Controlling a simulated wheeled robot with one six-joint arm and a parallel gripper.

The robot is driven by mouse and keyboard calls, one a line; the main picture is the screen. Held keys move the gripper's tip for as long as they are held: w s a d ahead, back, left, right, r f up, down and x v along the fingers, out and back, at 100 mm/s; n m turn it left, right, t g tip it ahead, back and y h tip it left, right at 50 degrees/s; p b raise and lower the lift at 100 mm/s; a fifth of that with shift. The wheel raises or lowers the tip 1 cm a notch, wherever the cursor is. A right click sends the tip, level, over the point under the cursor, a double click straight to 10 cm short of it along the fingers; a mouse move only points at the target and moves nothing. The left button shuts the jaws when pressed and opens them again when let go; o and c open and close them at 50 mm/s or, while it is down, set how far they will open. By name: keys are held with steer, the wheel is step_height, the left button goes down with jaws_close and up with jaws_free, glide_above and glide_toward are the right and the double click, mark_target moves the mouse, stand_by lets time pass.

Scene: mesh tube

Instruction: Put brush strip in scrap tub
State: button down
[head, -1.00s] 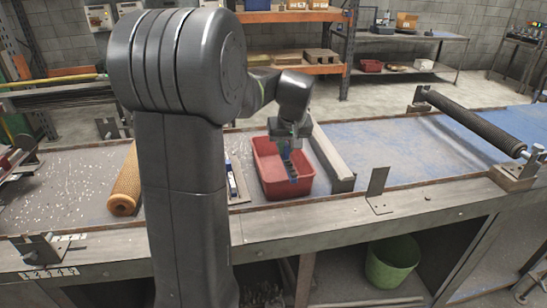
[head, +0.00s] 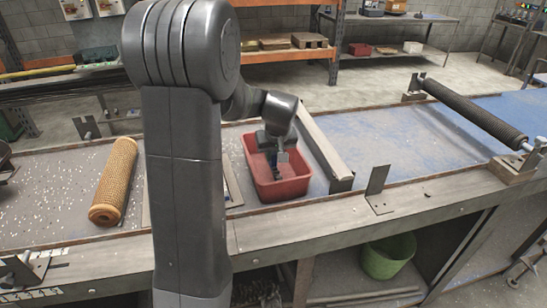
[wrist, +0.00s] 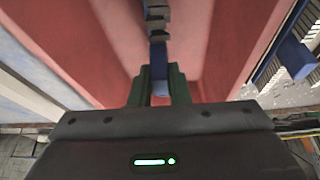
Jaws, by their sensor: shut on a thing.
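The red tub (head: 291,190), which I take as the scrap tub, stands on the bench just right of my arm's column. My gripper (head: 277,160) points down inside its opening. In the wrist view my gripper (wrist: 158,88) is shut on the blue part of the brush strip (wrist: 158,58), whose dark stepped part reaches toward the top of the picture. The tub's red walls (wrist: 225,40) surround the held strip there. My arm hides part of the tub and strip in the head view, and I cannot tell whether the strip touches the tub floor.
Another blue strip with dark bristles (wrist: 294,58) lies outside the tub in the wrist view. A tan mesh roll (head: 114,180) lies left of my arm. A long bar (head: 325,150) and an upright metal bracket (head: 377,188) stand to the right. A green bin (head: 388,257) is under the bench.

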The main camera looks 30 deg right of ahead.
steer(key=shift+f, duration=0.95)
steer(key=c, duration=1.4)
jaws_free()
steer(key=shift+o, duration=0.2)
steer(key=shift+r, duration=0.1)
steer(key=shift+s+r, duration=0.1)
steer(key=shift+r, duration=0.35)
steer(key=v, duration=1.1)
steer(key=shift+b, duration=0.4)
steer(key=shift+r, duration=0.1)
